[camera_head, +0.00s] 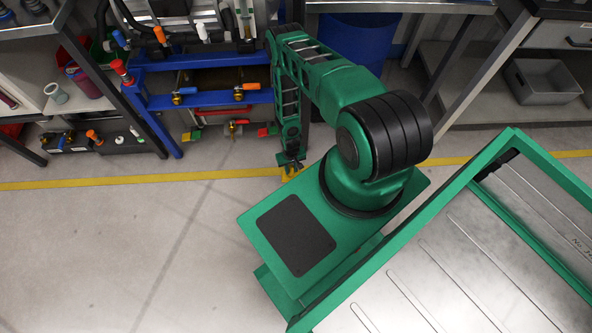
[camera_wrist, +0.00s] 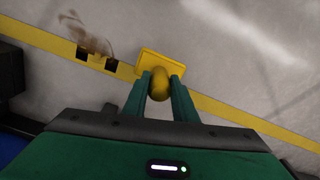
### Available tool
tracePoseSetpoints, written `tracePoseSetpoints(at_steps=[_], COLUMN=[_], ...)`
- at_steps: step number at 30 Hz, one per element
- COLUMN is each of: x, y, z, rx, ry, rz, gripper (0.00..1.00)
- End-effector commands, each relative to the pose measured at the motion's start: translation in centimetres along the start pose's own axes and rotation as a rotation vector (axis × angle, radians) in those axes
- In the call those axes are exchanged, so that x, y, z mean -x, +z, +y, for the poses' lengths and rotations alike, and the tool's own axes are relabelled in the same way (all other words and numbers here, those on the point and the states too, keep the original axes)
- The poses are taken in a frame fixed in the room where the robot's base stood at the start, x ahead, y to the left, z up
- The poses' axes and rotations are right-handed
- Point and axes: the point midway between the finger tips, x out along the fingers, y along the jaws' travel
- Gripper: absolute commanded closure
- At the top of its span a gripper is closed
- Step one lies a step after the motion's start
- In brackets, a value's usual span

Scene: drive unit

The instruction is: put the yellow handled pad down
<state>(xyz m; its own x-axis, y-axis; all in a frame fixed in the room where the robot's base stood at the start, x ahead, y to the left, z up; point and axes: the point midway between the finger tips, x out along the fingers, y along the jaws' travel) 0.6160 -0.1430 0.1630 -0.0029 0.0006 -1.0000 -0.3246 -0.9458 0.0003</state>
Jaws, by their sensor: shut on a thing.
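The yellow handled pad (camera_wrist: 148,60) is between the two green fingers of my gripper (camera_wrist: 162,86) in the wrist view. The fingers are shut on its rounded yellow handle (camera_wrist: 159,84), and the flat plate lies beyond the fingertips. In the head view, my gripper (camera_head: 290,163) points down at the end of my arm, and a small part of the yellow pad (camera_head: 288,174) shows below it. The pad appears over the floor near the yellow line, partly hidden by my body. I cannot tell its height above the floor.
A blue frame (camera_head: 205,102) with several valves stands left of my arm. A yellow line (camera_head: 130,181) crosses the grey floor. A green-edged metal surface (camera_head: 450,275) fills the lower right. A grey bin (camera_head: 543,82) sits on a shelf at right. Floor at lower left is clear.

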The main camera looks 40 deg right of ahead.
Motion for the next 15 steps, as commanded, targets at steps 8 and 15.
tracePoseSetpoints(at_steps=[8, 15], x=[-1.6, -4.4], y=[-1.4, -1.3], z=[2.1, 2.2], rx=[0.000, -0.001], ry=[-0.001, -0.001], rz=[0.000, 0.000], gripper=[0.99, 0.99])
